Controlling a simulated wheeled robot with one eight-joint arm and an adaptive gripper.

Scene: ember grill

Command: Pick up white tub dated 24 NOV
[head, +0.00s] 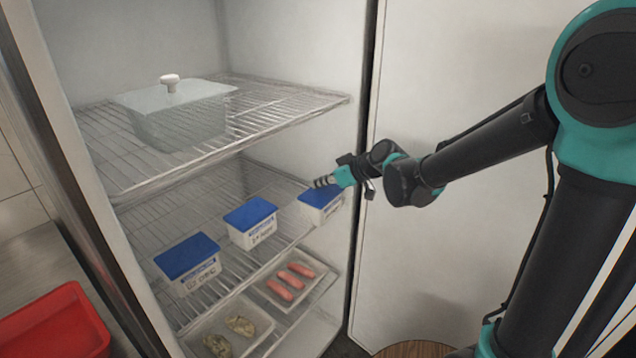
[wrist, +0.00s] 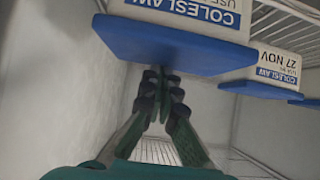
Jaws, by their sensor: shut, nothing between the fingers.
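Three white tubs with blue lids stand in a row on the fridge's middle shelf. The left tub (head: 189,264) appears to read 02 DEC. The middle tub (head: 252,223) reads 27 NOV, clearer in the wrist view (wrist: 276,62), which is upside down. The right tub (head: 319,205) is nearest my gripper; in the wrist view its label (wrist: 195,12) shows COLESLAW, but the date is cut off. I cannot read a 24 NOV date on any tub. My gripper (head: 322,182) is shut and empty, just above the right tub's lid; its fingertips also show in the wrist view (wrist: 160,88).
A lidded glass container (head: 180,115) stands on the upper wire shelf (head: 285,100), above the tubs. Trays with pink sausages (head: 291,281) and greenish food (head: 230,335) lie below. The fridge side wall is close to the right tub. A red bin (head: 55,325) stands outside at left.

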